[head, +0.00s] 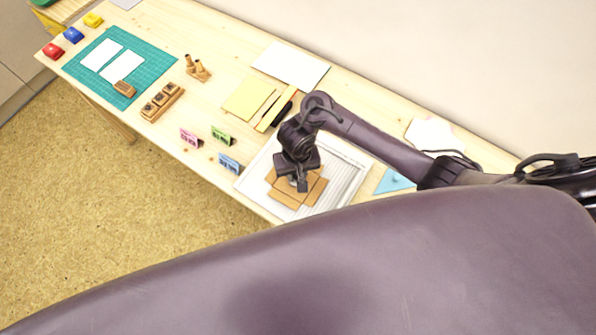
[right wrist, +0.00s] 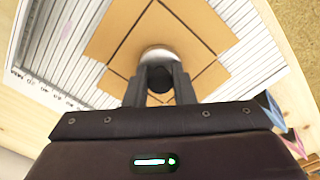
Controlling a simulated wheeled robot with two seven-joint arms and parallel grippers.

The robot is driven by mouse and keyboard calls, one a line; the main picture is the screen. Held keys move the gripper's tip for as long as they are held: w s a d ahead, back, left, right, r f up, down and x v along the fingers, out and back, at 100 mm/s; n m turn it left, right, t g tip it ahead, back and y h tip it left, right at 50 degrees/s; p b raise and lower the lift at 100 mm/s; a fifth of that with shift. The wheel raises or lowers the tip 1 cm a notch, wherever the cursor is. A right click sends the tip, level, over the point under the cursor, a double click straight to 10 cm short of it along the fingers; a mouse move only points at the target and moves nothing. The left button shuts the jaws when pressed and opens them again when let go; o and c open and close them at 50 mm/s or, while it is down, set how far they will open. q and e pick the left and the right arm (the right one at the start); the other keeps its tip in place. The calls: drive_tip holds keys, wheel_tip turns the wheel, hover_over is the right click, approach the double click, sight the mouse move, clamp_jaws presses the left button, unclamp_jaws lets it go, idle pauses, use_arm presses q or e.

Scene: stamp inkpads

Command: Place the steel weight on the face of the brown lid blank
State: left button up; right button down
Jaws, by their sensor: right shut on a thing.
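The brown lid blank (head: 286,199) is a flat cross-shaped cardboard piece on the white ribbed tray (head: 352,172). It fills the upper part of the right wrist view (right wrist: 200,30). My right gripper (head: 301,184) is above the blank's middle, pointing down. It is shut on the steel weight (right wrist: 157,52), a round silvery piece with a dark knob between the fingers. The weight is over the centre of the blank; I cannot tell whether it touches the face. In the head view my gripper mostly hides the weight. My left gripper is not in view.
Pink, green and blue small holders (head: 229,163) stand left of the tray. Yellow sheets (head: 247,97) and a white sheet (head: 290,64) lie behind. The table's front edge is close to the tray.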

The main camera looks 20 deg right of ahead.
drive_tip(key=shift+a, duration=0.15)
drive_tip(key=c, duration=1.2)
unclamp_jaws()
drive_tip(key=shift+f, duration=0.2)
drive_tip(key=shift+c, duration=0.2)
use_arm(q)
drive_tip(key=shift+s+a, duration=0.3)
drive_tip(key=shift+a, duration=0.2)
use_arm(e)
drive_tip(key=shift+r, duration=0.1)
drive_tip(key=shift+r, duration=0.2)
use_arm(q)
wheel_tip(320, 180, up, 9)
drive_tip(key=p, duration=0.9)
use_arm(e)
wheel_tip(320, 180, up, 12)
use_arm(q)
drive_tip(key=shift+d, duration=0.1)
use_arm(e)
drive_tip(key=shift+f, duration=0.1)
